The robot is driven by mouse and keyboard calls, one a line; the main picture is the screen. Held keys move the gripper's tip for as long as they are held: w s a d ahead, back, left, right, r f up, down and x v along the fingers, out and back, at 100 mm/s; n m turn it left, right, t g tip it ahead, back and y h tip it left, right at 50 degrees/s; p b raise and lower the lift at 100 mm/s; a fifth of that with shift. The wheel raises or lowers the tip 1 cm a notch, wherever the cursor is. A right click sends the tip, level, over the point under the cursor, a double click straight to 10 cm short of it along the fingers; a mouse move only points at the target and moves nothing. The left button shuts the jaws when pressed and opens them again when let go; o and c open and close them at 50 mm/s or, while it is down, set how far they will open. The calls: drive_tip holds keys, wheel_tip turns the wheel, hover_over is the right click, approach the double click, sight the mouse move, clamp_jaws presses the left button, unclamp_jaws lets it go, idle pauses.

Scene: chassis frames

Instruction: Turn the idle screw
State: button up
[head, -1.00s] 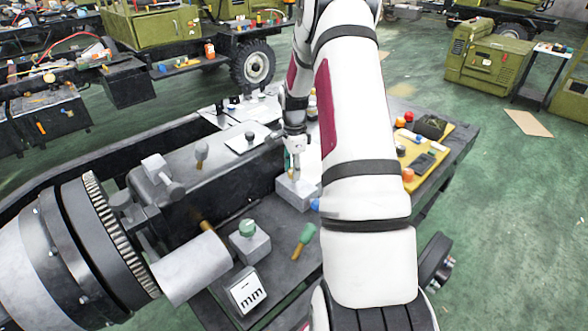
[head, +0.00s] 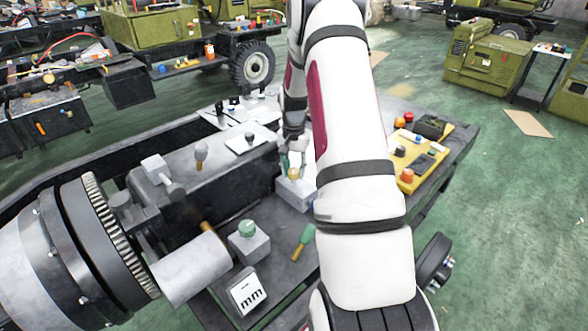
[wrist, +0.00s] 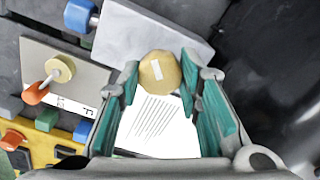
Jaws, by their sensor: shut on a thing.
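The idle screw appears to be the round brass knob with a white mark (wrist: 158,77) in the wrist view. It sits above a white face with printed dark lines (wrist: 155,128). My gripper (wrist: 158,82) has its two teal-padded fingers on either side of the knob and is shut on it. In the head view a brass-coloured spot (head: 294,173) shows on top of a light grey block (head: 291,195) on the bench, just below my wrist. My fingers are hard to make out there.
A small block with a green knob (head: 247,228) and a green-handled tool (head: 304,241) lie left of my arm. A yellow board with coloured knobs (head: 410,184) is to the right. A large toothed wheel (head: 97,215) stands at the left. A blue knob (wrist: 81,15) shows in the wrist view.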

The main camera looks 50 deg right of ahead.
drive_tip(key=n+p, duration=0.1)
drive_tip(key=n, duration=0.5)
drive_tip(key=n+p, duration=0.1)
drive_tip(key=n, duration=0.5)
drive_tip(key=shift+n, duration=0.4)
drive_tip(key=n+p, duration=0.2)
drive_tip(key=n, duration=0.4)
drive_tip(key=n+p, duration=0.1)
drive_tip(key=n, duration=0.4)
drive_tip(key=shift+n, duration=0.4)
drive_tip(key=o, duration=1.1)
drive_tip(key=shift+o, duration=0.2)
drive_tip(key=shift+r, duration=0.1)
